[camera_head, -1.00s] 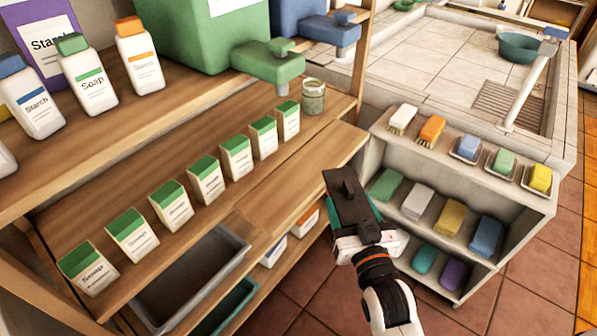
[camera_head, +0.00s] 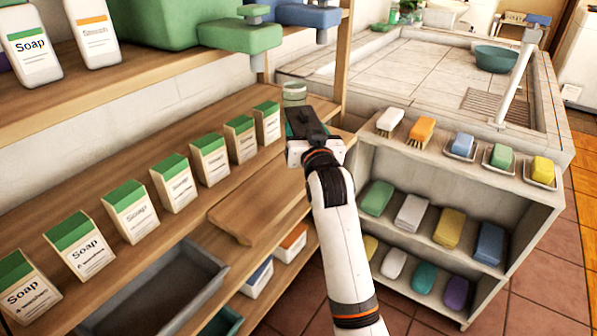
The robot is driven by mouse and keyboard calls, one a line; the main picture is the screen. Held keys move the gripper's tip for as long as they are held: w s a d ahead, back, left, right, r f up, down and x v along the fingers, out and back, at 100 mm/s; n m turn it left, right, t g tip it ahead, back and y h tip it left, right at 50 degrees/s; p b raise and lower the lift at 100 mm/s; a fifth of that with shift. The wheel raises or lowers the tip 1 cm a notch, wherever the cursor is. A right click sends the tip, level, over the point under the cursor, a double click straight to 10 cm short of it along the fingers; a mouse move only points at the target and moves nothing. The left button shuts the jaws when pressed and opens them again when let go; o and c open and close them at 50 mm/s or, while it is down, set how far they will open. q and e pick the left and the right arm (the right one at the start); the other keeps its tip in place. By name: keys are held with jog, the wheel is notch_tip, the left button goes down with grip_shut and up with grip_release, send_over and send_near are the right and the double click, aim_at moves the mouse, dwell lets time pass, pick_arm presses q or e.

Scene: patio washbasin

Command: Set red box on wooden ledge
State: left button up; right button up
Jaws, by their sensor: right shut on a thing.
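My right gripper (camera_head: 305,122) is over the far right end of the wooden ledge (camera_head: 262,204), just in front of a small glass jar (camera_head: 293,93). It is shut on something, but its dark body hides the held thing. A sliver of teal shows at its left side; I cannot tell whether this belongs to the held thing. I see no clearly red box. A white box with an orange top (camera_head: 292,243) stands on the lower shelf. My left gripper is not in view.
A row of green-topped soap boxes (camera_head: 173,183) stands along the ledge's back. Green (camera_head: 240,36) and blue dispenser taps overhang the right end. A stone shelf unit (camera_head: 470,203) with brushes and soaps stands to the right. A grey tray (camera_head: 160,290) sits below.

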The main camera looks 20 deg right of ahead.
notch_tip(320, 180, down, 8)
jog(key=shift+r+b, duration=0.15)
jog(key=shift+b, duration=0.55)
jog(key=shift+f, duration=0.45)
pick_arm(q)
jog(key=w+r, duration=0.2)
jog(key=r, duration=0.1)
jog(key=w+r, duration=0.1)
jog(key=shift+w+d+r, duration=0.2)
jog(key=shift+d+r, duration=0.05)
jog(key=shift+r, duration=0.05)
pick_arm(e)
jog(key=o, duration=1)
jog(key=shift+o, duration=0.2)
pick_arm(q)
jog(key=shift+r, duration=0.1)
